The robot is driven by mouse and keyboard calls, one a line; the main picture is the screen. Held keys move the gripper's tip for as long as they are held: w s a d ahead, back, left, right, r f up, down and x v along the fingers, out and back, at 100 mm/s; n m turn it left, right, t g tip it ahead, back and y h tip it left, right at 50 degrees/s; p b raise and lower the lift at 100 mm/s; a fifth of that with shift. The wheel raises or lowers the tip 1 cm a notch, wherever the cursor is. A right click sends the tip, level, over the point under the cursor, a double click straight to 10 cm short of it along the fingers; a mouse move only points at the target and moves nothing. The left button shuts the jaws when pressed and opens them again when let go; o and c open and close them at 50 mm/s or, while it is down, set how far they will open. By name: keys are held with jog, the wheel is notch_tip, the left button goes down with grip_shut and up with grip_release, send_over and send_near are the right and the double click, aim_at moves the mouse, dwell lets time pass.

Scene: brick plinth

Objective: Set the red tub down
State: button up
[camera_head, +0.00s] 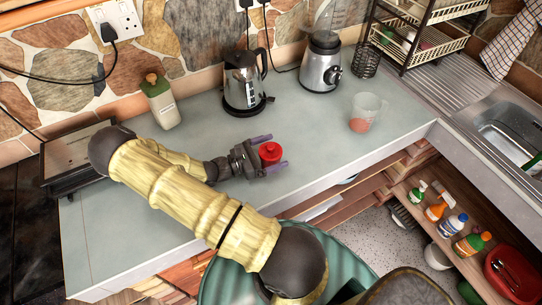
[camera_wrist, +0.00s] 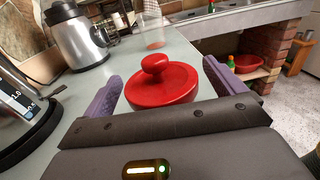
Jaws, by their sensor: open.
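The red tub (camera_head: 270,152) is a small round pot with a knobbed lid. It appears to stand upright on the grey-green counter (camera_head: 330,150). In the wrist view the red tub (camera_wrist: 162,84) sits between the two purple fingers of my gripper (camera_wrist: 162,90), with a gap showing on each side. My gripper (camera_head: 271,155) also shows in the head view, low over the counter, with its jaws open around the tub. The tub's lower part is hidden behind the gripper body in the wrist view.
A kettle (camera_head: 242,85) and a blender (camera_head: 320,65) stand behind the tub. A clear jug (camera_head: 366,112) with something orange inside stands to the right. A bottle (camera_head: 160,102) stands at back left. The counter's front edge (camera_head: 350,172) is close to the gripper.

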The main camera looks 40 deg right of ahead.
jog(key=shift+s+d, duration=0.3)
jog(key=shift+d, duration=0.15)
jog(key=shift+c, duration=0.4)
jog(key=c, duration=1.1)
jog(key=shift+c, duration=0.7)
jog(key=shift+r, duration=0.1)
notch_tip(320, 180, up, 10)
jog(key=shift+f+b, duration=0.1)
jog(key=shift+b, duration=0.7)
